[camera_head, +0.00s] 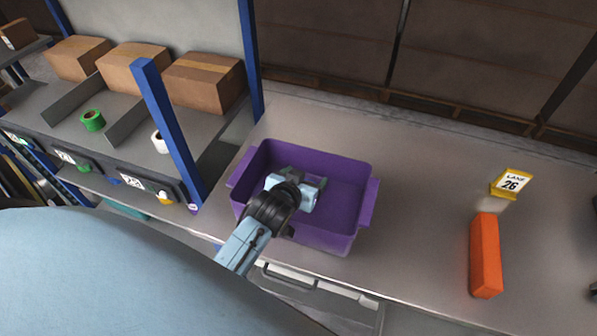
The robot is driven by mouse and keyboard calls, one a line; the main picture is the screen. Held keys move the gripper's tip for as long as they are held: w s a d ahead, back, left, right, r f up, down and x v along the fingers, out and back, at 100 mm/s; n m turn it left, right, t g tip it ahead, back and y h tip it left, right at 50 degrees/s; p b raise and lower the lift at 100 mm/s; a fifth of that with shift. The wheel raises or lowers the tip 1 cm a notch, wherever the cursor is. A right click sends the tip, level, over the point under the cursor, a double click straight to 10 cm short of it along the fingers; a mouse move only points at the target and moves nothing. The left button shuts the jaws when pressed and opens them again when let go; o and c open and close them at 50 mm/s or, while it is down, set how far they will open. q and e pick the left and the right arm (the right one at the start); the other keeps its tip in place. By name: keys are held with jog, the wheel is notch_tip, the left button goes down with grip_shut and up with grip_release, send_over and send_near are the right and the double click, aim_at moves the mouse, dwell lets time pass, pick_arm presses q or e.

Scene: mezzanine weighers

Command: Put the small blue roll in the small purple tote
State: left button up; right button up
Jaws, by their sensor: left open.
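The small purple tote (366,202) stands upright on the grey worktop, near its front left. My left gripper (304,182) reaches in from the front left and is over and inside the tote's opening. Its jaws are open. I see nothing held between them, but the wrist and fingers hide part of the tote floor. I cannot make out the small blue roll in the tote. A small blue spot (115,181) shows low on the shelf front at the left, too small to identify. My right gripper is not clearly in view.
The rack's blue post (170,135) rises left of the tote. Its shelf holds cardboard boxes (203,82), a green roll (92,120) and a white roll (160,142). Worktop between is clear.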

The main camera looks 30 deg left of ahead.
pick_arm(q)
jog(key=p+v, duration=0.1)
jog(key=v, duration=1.1)
jog(key=shift+r, duration=0.4)
jog(key=shift+s, duration=0.1)
